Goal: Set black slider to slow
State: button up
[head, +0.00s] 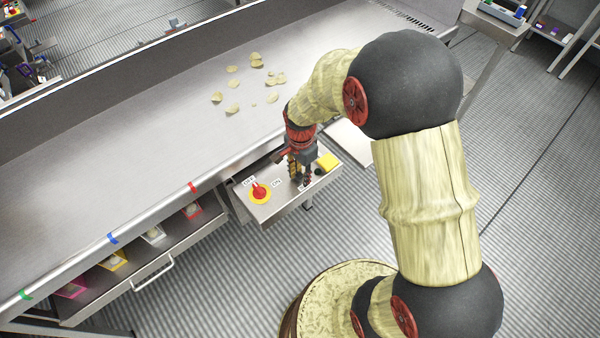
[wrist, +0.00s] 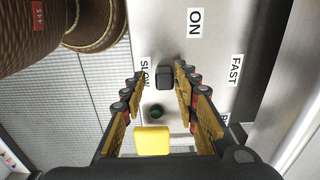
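The black slider (wrist: 164,77) sits on a metal control panel (wrist: 200,110) in the wrist view. It is nearer the SLOW label (wrist: 145,74) on the left than the FAST label (wrist: 235,71) on the right. My gripper (wrist: 159,76) is open, with one finger on each side of the slider in the picture. The slider looks closer to the right finger; whether it touches cannot be told. In the head view my gripper (head: 300,178) is low over the control box (head: 284,208) and hides the slider.
A red knob on a yellow disc (head: 259,192) stands at the box's left, with small labels. A yellow block (head: 328,162) is at its right end. A dark green button (wrist: 157,112) lies near the fingers. The conveyor (head: 150,130) with scattered chips runs behind.

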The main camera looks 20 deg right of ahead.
aim_at(301, 175)
jog(key=shift+o, duration=0.4)
jog(key=shift+w, duration=0.1)
jog(key=shift+r, duration=0.25)
notch_tip(301, 175, up, 12)
jog(key=shift+f, duration=0.2)
dwell(0.4)
